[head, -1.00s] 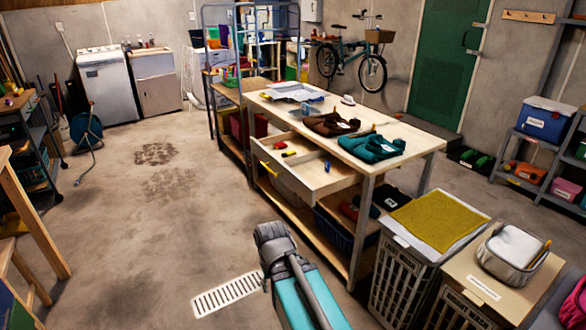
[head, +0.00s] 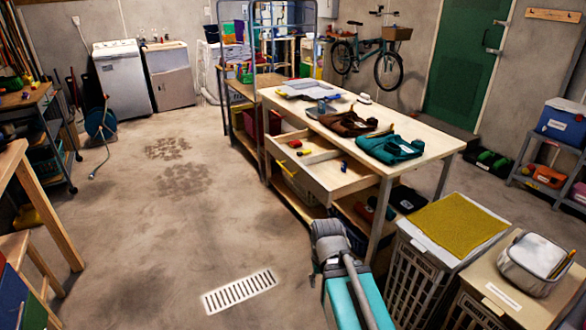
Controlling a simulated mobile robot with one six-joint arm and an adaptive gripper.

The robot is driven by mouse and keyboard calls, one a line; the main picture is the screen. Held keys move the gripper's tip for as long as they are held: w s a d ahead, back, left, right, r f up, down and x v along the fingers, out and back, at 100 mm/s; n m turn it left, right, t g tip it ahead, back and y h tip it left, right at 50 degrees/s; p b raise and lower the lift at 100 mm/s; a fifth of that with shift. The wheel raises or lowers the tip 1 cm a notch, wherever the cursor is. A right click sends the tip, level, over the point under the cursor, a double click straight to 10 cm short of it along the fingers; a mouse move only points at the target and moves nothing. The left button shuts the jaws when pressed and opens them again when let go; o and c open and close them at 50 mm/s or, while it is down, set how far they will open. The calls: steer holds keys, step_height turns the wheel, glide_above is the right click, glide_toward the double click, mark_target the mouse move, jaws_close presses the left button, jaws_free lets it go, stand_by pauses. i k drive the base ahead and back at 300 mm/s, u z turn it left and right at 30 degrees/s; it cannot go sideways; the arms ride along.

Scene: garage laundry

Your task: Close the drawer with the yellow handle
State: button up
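The drawer (head: 346,184) is pulled out from the long side of the wooden workbench (head: 440,149), and its inside shows. Its yellow handle (head: 287,168) is on the outer front face, which points left. A few small red, yellow and blue items lie inside the drawer. My teal and grey arm reaches up from the bottom edge, right of the middle, and appears in front of the bench's near end. Its visible end is a grey joint; I see no gripper fingers.
Laundry baskets, one with a yellow cloth (head: 453,223), stand at the bench's near right. A floor grate (head: 239,291) lies on the open concrete floor left of my arm. A wooden table (head: 49,217) stands at the left edge. Clothes lie on the bench top.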

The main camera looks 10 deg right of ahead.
mark_target(320, 171)
steer(key=u, duration=0.05)
steer(key=i, duration=1)
steer(key=z, duration=0.05)
